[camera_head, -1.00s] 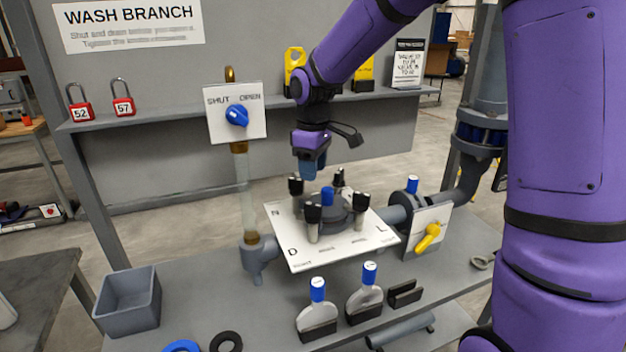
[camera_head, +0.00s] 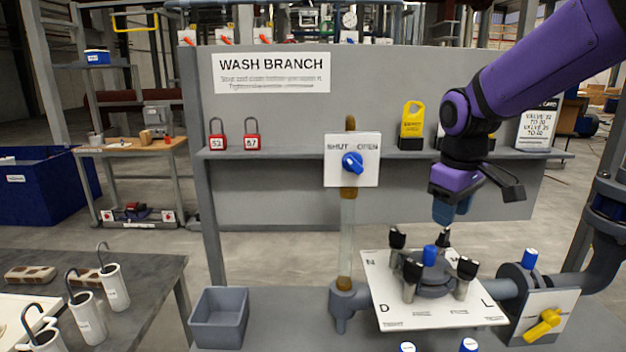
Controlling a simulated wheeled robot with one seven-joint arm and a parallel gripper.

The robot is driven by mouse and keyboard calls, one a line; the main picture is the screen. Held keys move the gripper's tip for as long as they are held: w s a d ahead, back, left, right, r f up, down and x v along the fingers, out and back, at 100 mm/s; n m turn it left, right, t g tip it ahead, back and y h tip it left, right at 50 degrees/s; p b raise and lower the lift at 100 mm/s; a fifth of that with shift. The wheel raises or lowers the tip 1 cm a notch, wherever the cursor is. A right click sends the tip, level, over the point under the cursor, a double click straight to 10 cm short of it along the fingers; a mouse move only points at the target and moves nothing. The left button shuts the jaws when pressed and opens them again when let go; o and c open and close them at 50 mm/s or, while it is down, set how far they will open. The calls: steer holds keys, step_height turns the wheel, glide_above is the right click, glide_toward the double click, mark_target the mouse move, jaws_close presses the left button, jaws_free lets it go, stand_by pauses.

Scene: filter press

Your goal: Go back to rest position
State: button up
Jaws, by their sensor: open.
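My gripper (camera_head: 443,218) is at the end of my purple arm, pointing down above the far side of the round grey filter housing. Its fingers look small and dark blue, and I see nothing held in them. The filter housing (camera_head: 432,283) has several black-topped clamp knobs and a blue cap, and sits on a white lettered plate (camera_head: 385,290). Whether the fingertips touch the rear knob (camera_head: 443,239) cannot be told, as the two overlap in the picture.
A SHUT/OPEN panel with a blue knob (camera_head: 353,163) stands left of my gripper. Behind is a shelf with red padlocks (camera_head: 252,142) and a yellow lockout tag (camera_head: 412,122). A yellow-handled valve (camera_head: 543,326) is at right, and a grey bin (camera_head: 219,318) is at left.

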steer(key=s+d+r+m+t, duration=0.2)
steer(key=s+m, duration=0.1)
steer(key=s, duration=0.8)
steer(key=s+d+r+m+t, duration=0.1)
steer(key=s+d+r+m, duration=0.1)
steer(key=s, duration=0.8)
steer(key=shift+s+d+r+m+t+y, duration=0.3)
steer(key=shift+s+r+m+t, duration=0.1)
steer(key=shift+r+m, duration=0.35)
steer(key=shift+w, duration=0.1)
